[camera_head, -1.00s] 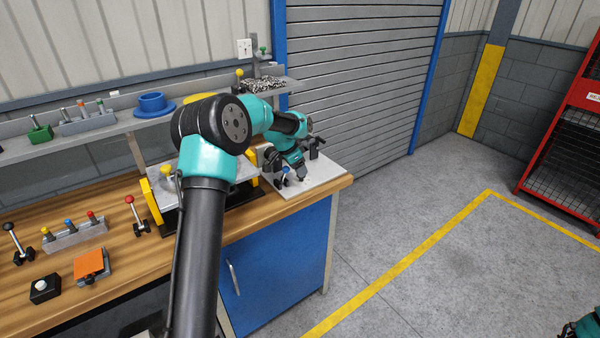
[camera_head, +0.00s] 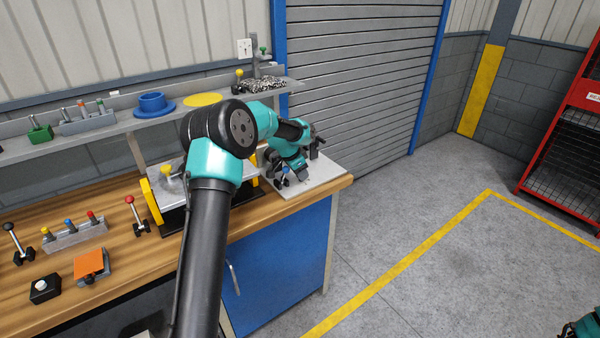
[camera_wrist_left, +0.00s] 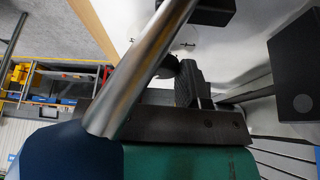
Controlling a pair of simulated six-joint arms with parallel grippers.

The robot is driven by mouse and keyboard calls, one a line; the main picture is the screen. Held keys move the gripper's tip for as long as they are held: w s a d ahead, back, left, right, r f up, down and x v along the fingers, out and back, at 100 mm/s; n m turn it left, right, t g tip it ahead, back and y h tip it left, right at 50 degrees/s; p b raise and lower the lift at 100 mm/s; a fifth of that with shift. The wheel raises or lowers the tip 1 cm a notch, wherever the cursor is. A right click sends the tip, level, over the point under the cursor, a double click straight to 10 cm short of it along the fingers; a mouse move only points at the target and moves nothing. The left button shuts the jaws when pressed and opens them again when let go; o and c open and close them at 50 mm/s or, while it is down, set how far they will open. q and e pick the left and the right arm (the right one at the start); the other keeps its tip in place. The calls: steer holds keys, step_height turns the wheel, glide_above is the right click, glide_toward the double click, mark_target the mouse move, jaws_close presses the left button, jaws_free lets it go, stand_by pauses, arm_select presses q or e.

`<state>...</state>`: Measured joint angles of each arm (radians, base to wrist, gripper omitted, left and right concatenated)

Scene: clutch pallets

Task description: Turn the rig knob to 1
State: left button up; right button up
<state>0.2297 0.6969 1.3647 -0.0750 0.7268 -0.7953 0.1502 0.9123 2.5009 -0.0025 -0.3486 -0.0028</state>
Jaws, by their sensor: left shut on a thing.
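The rig's pale grey base plate (camera_head: 325,178) lies at the right end of the bench. My left arm reaches over it. My left gripper (camera_head: 302,177) is low over the plate, mostly hidden by its own wrist in the head view. In the left wrist view a dark finger (camera_wrist_left: 188,82) stands beside a dark round knob (camera_wrist_left: 167,67) on a pale disc. The gripper is shut on this knob. A steel rod crosses close to the camera and hides part of the grip. I cannot read the knob's setting. My right gripper is not in view.
A small blue-topped lever (camera_head: 285,172) and dark posts (camera_head: 315,147) stand close to the gripper on the plate. A yellow-sided stand (camera_head: 152,200) is to the left. A shelf (camera_head: 110,128) runs behind.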

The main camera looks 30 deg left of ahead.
arm_select(q)
steer(key=shift+c, duration=0.7)
steer(key=shift+n+y, duration=0.3)
steer(key=shift+n, duration=0.5)
steer(key=o, duration=0.9)
steer(key=v, duration=1.7)
steer(key=shift+s+r, duration=0.15)
steer(key=shift+s, duration=0.05)
